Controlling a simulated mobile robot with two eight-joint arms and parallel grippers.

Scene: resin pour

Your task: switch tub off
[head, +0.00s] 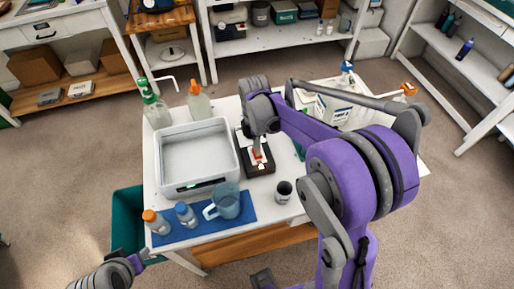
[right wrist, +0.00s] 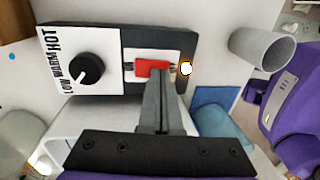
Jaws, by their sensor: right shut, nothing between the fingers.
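A dark control box (head: 243,138) stands just right of the grey-white tub (head: 237,166) on the white table. In the right wrist view the box (right wrist: 185,42) carries a red switch (right wrist: 143,66), a lit lamp (right wrist: 186,68) and a black knob (right wrist: 86,70) beside the words LOW, WARM, HOT. My right gripper (head: 258,158) is shut and empty, pointing down over the box. In the right wrist view its fingertips (right wrist: 153,72) are at the red switch and hide part of it; I cannot tell whether they touch. My left gripper (head: 138,264) is low at the left, away from the box.
A blue mat (head: 240,222) in front of the tub holds a blue-grey jug (head: 227,202) and two small bottles. A grey cup (head: 284,190) stands right of the mat. Spray bottles (head: 155,110) stand behind the tub. A green bin (head: 126,215) is left of the table.

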